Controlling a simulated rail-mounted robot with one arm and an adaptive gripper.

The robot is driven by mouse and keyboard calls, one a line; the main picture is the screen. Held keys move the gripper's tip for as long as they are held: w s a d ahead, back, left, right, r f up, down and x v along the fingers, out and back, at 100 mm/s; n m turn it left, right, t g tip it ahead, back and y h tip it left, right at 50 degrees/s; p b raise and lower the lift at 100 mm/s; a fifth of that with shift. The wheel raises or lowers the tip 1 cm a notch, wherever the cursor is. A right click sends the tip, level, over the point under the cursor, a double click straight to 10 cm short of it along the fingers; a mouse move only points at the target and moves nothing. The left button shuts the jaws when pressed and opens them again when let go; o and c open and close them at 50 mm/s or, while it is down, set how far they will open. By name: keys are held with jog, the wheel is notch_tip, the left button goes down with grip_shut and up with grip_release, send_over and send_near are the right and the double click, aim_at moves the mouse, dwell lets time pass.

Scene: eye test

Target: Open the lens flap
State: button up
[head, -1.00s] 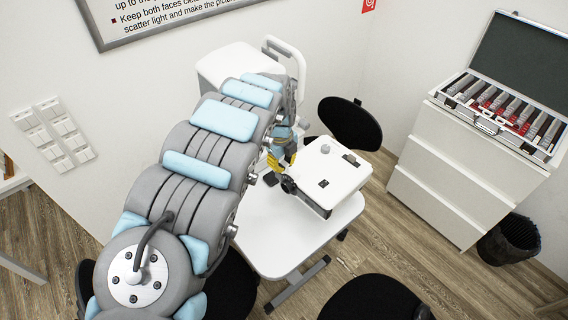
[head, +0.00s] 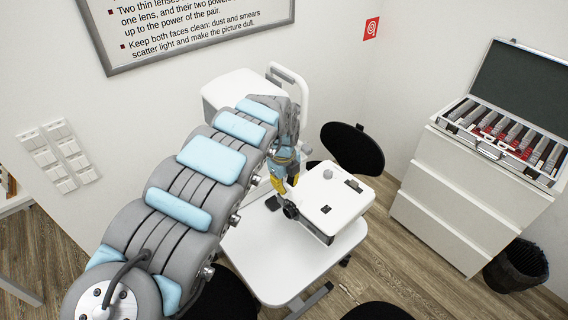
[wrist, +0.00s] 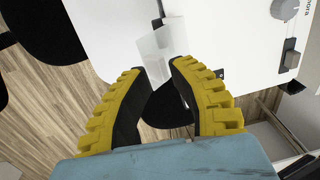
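The white optical device (head: 335,205) stands on the white table, with a small grey knob on top and a dark round part (head: 290,211) on its near left side. My gripper (head: 284,184) is beside that left side, close above the round part. In the wrist view the two yellow-and-black fingers of my gripper (wrist: 158,68) are partly apart. A translucent pale plate (wrist: 153,45), perhaps the lens flap, shows between and beyond the fingertips. I cannot tell whether a finger touches it. In the head view the flap is too small to make out.
The white tabletop (head: 275,262) is clear in front of the device. A black chair (head: 352,148) stands behind it. A white drawer cabinet (head: 460,190) with an open lens case (head: 505,130) is at right, and a black bin (head: 517,268) beside it.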

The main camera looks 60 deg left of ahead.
notch_tip(320, 180, up, 10)
jog(key=shift+s+f, duration=0.25)
jog(key=shift+s, duration=0.2)
dwell(0.7)
